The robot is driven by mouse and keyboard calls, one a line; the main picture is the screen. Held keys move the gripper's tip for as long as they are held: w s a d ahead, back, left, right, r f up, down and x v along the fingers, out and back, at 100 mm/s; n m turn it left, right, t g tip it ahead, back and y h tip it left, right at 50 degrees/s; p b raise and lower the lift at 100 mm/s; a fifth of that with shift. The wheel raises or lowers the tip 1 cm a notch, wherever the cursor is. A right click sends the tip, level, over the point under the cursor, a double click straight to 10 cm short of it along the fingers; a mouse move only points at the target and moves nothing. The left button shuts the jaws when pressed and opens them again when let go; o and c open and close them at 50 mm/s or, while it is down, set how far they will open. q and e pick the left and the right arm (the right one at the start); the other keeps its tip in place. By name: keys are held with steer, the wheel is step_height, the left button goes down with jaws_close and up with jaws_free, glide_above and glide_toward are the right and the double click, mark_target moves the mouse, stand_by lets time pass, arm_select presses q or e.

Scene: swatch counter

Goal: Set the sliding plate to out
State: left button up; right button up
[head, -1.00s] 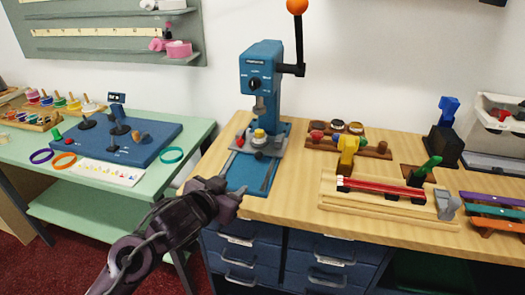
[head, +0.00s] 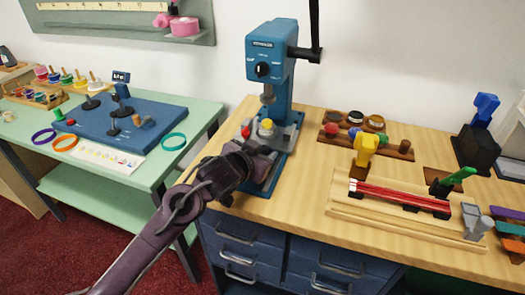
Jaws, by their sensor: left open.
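A blue press (head: 271,60) stands at the back left of the wooden counter. Its grey sliding plate (head: 286,136), with a yellow-topped knob (head: 265,128) and a small red knob (head: 245,132), sits under the press head at the rear of the blue base (head: 275,171). My left gripper (head: 264,155) is open over the base, just in front of the plate. The gripper hides the plate's front edge and part of the base, so I cannot tell whether it touches the plate. My right gripper is not in view.
On the counter to the right are a wooden rack of round stamps (head: 371,134), a yellow clamp (head: 367,150) and a red bar in a wooden jig (head: 400,196). A green table (head: 200,115) with a blue control board stands left, across a gap.

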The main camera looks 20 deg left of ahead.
arm_select(q)
steer(key=shift+w, duration=0.3)
steer(key=shift+f, duration=0.1)
jaws_close()
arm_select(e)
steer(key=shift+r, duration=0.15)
